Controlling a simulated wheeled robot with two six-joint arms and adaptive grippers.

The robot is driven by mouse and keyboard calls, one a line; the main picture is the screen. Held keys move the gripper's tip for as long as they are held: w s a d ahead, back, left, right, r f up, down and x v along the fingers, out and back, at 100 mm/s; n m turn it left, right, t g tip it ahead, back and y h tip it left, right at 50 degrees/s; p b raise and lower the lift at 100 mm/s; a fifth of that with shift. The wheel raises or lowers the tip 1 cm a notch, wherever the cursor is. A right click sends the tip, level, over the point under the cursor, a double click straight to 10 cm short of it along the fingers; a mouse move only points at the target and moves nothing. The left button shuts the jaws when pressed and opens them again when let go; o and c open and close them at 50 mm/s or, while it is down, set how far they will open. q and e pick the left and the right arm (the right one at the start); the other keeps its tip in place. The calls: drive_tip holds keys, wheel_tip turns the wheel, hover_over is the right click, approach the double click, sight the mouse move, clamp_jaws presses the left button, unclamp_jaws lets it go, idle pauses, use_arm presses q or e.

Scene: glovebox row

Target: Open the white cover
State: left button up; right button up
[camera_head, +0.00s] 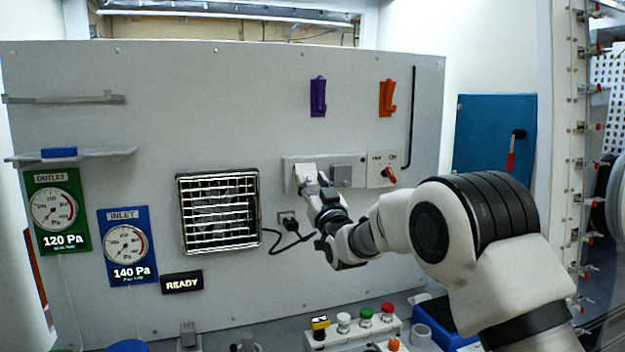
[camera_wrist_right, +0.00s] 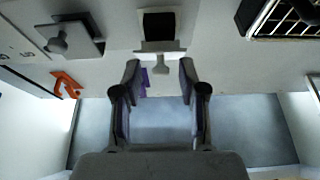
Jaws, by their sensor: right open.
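The white cover (camera_head: 306,171) is on the left part of the grey panel strip on the wall. In the wrist view the white cover (camera_wrist_right: 160,46) stands out from the wall, nearly edge-on, with a small tab pointing towards me. A dark square opening (camera_wrist_right: 158,22) shows beside it, so the cover looks raised. My right gripper (camera_head: 311,183) is at the cover and hides part of it. In the wrist view my right gripper (camera_wrist_right: 160,75) is open, its fingers on either side of the tab; I cannot tell whether they touch it. My left gripper is not in view.
Right of the cover are a grey cover (camera_head: 341,175) with a knob and a red switch (camera_head: 389,175). Purple (camera_head: 318,97) and orange (camera_head: 388,98) hooks hang above. A plug with a black cable (camera_head: 290,224) is below, a grille (camera_head: 219,211) to the left, and a button box (camera_head: 353,326) underneath.

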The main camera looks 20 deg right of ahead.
drive_tip(key=shift+s+r, duration=0.1)
drive_tip(key=shift+s, duration=0.05)
drive_tip(key=shift+c, duration=0.7)
clamp_jaws()
